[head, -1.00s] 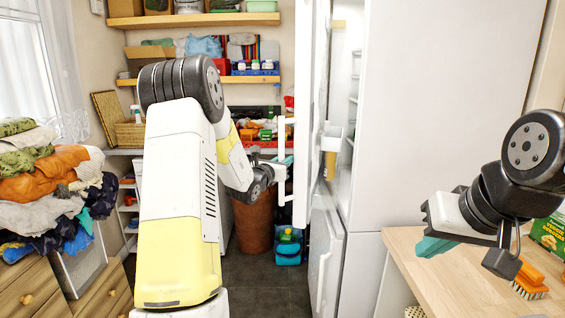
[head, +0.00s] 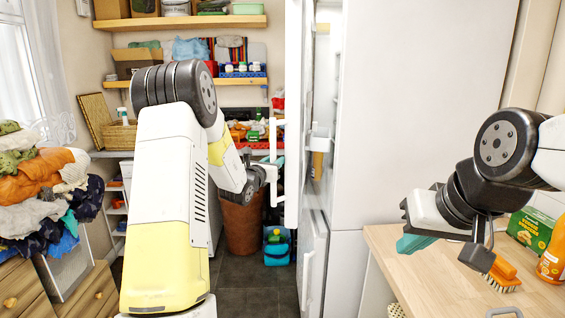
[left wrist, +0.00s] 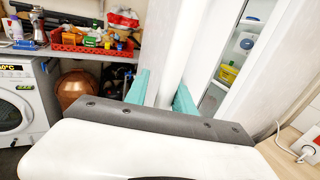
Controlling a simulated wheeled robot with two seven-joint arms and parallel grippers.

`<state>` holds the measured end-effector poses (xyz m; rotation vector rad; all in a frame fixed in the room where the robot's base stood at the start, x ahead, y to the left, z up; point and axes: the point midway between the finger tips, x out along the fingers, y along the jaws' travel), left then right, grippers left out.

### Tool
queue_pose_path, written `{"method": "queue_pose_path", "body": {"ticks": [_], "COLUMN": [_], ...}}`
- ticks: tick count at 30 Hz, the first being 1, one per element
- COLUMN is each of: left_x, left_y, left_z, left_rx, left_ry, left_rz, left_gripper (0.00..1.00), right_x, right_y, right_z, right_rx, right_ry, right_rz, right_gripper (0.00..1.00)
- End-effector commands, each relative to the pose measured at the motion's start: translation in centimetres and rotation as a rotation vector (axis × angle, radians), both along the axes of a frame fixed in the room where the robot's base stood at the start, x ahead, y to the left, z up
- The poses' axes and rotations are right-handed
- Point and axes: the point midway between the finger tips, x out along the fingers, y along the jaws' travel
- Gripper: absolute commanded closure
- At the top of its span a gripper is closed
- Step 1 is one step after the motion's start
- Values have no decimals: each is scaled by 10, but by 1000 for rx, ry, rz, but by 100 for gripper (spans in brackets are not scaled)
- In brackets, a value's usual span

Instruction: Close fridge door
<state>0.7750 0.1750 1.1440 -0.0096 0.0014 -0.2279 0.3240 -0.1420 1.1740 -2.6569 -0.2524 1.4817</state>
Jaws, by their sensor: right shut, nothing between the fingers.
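The tall white fridge (head: 385,120) stands right of centre. Its upper door (head: 293,70) stands open, seen nearly edge-on, and part of the shelved interior (head: 322,120) shows. The white door handle (head: 278,130) is on the door's left side. My left gripper (head: 272,172) is at the handle. In the left wrist view its two teal fingers (left wrist: 160,95) are apart, with the white handle bar (left wrist: 168,70) between them; whether they touch it is unclear. My right gripper (head: 412,242) is shut and empty, in front of the fridge side, above the wooden counter.
The lower fridge door (head: 315,262) is below the open one. A wooden counter (head: 400,260) at right holds a brush (head: 502,275), a green box (head: 530,228) and an orange bottle (head: 552,262). A clothes pile (head: 40,195) is at left. Dark floor (head: 245,285) is clear in the middle.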

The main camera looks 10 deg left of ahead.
Motion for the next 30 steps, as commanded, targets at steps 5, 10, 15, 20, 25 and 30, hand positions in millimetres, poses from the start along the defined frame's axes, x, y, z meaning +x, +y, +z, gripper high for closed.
{"method": "queue_pose_path", "body": {"ticks": [5,10,15,20,25,30], "left_x": [2,-17,-49,-71,-80,-81], "left_y": [-10,-5,5,13,17,18], "left_z": [2,2,1,2,2,3], "left_rx": [-3,-2,-2,-1,-1,-1], "left_ry": [-4,-4,-1,-2,-4,-4], "left_rz": [-18,-17,-13,-6,-3,-1], "left_gripper": [74,74,74,74,74,74], "right_x": [0,0,0,0,0,0], "right_y": [0,0,0,0,0,0], "right_z": [0,0,0,0,0,0], "right_rx": [0,0,0,0,0,0], "right_ry": [0,0,0,0,0,0], "right_rz": [0,0,0,0,0,0], "right_gripper": [100,100,100,100,100,100]}}
